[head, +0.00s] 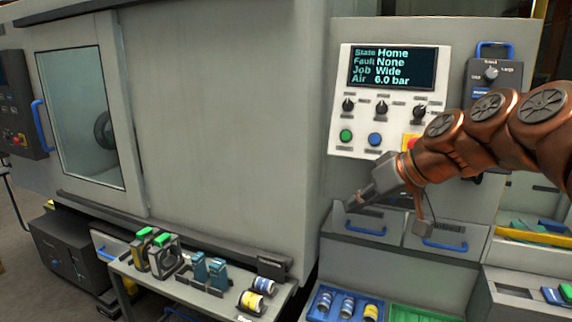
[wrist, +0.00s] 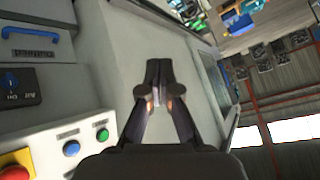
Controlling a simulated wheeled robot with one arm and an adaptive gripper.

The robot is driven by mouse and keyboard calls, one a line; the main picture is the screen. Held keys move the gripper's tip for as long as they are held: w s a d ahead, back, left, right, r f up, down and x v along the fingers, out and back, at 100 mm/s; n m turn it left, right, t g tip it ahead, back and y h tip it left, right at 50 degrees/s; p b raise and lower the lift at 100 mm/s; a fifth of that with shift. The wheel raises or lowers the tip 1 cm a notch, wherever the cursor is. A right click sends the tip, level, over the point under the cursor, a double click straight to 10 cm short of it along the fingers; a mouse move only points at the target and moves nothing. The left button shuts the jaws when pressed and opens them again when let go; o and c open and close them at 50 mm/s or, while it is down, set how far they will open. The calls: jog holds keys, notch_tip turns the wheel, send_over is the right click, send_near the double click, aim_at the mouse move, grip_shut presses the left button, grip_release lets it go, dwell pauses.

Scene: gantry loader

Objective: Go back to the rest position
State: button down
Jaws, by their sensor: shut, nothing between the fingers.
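My gripper (head: 352,205) is at the end of my copper-coloured arm, in front of the right part of the machine, below the control panel (head: 342,100). In the wrist view my gripper (wrist: 158,64) has its fingertips together with nothing between them. The panel screen (head: 392,68) reads State Home, Fault None, Job Wide, Air 6.0 bar. My wrist and forearm cover part of the panel's lower right corner, including part of a red button on yellow (head: 411,142).
Two drawers with blue handles (head: 365,231) lie just below my gripper. A small table (head: 190,292) with grippers and cans stands at the lower left. A blue tray (head: 325,301) of cans and a green tray (head: 425,313) are at the bottom. The machine's front panel (head: 235,130) is bare.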

jog(key=s+a+f+m+g+h, duration=0.15)
jog(key=s+f+g+h, duration=0.3)
jog(key=s+f, duration=1.1)
jog(key=s+d+f+m+g+h, duration=0.1)
jog(key=s+d+f, duration=0.2)
jog(key=s, duration=0.5)
jog(key=s+d+f+m+g+h+p, duration=0.1)
jog(key=s+d+f+m+g, duration=0.1)
jog(key=s, duration=0.7)
notch_tip(320, 180, down, 2)
jog(key=shift+d+f, duration=0.1)
jog(key=shift+d, duration=0.55)
jog(key=shift+s+m+h, duration=0.1)
jog(key=shift+m+h, duration=0.15)
